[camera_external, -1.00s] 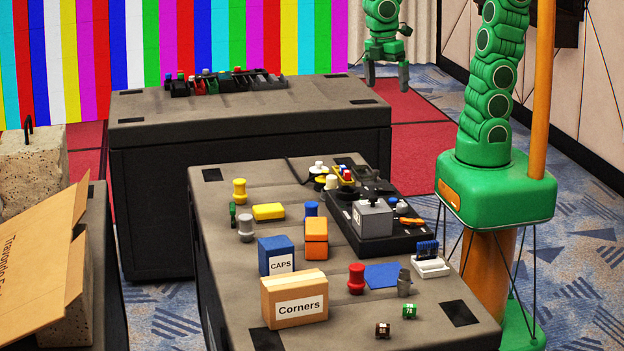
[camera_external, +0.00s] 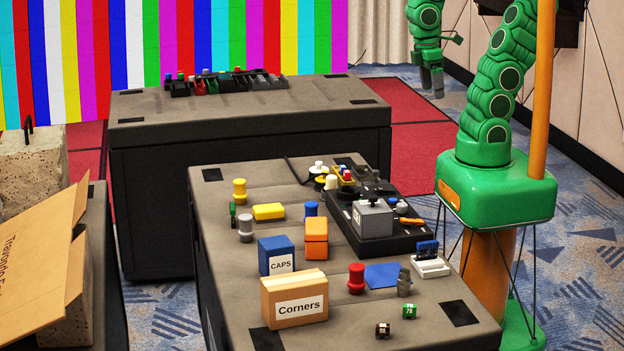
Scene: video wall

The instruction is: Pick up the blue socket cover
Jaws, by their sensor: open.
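A small blue piece (camera_external: 311,210), which looks like the blue socket cover, stands upright on the near dark table (camera_external: 225,290). Its lower part is partly hidden behind an orange block (camera_external: 316,240). Similar spool-shaped pieces stand nearby: a yellow one (camera_external: 240,190), a grey one (camera_external: 246,229) and a red one (camera_external: 356,279). My green arm's gripper (camera_external: 433,88) hangs at the top right, well apart from the blue piece, with floor and red carpet behind it. It is open and empty, seen partly from the side.
A blue CAPS box (camera_external: 276,256) and a Corners box (camera_external: 293,299) stand in front of the blue piece. A black tray (camera_external: 385,240) with a grey box and tools lies to its right. A yellow block (camera_external: 268,211) lies to its left. Another table (camera_external: 250,110) stands behind.

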